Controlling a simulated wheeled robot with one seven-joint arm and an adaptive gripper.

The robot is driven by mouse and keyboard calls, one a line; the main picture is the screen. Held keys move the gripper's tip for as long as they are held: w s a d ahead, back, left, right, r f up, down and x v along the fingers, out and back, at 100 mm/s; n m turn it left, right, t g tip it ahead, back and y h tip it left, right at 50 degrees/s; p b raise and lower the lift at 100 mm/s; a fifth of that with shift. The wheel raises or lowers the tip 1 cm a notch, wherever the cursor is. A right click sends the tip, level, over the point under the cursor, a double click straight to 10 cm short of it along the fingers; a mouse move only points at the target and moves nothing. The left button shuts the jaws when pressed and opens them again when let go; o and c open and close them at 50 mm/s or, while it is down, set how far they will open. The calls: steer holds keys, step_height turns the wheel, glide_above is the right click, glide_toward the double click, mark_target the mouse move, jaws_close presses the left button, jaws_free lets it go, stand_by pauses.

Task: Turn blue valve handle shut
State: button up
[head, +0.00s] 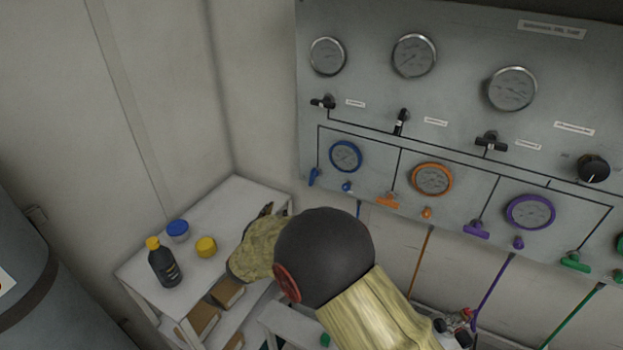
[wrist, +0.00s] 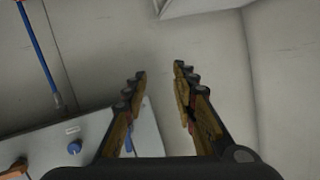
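The blue valve handle (head: 314,176) is a small lever at the panel's lower left, below the blue-ringed gauge (head: 346,156). It hangs steeply, slightly tilted. In the wrist view a bit of blue, likely this handle (wrist: 128,144), shows beside the left finger, mostly hidden. My gripper (head: 267,210) is below and left of the handle in the head view, apart from it, over the white shelf. The wrist view shows my gripper (wrist: 160,68) open, with nothing between the fingertips.
A blue knob (head: 347,187) sits right of the handle, and an orange valve handle (head: 387,202) is further right. The white shelf (head: 215,200) holds a dark bottle (head: 165,265), a blue-lidded jar (head: 177,231) and a yellow jar (head: 206,247). A wall stands left of the panel.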

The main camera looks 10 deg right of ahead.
mark_target(311, 181)
steer(key=s+d+r+m+h, duration=0.2)
steer(key=d+r+m+h, duration=0.1)
steer(key=d+r+h, duration=0.5)
steer(key=w+d, duration=0.1)
steer(key=w, duration=0.1)
steer(key=w+d+y+b, duration=0.1)
steer(key=w, duration=0.1)
steer(key=w+d+r+y, duration=0.1)
steer(key=w+d, duration=0.1)
steer(key=shift+w+t+b, duration=0.3)
steer(key=shift+t, duration=0.1)
steer(key=shift+c, duration=0.8)
jaws_close()
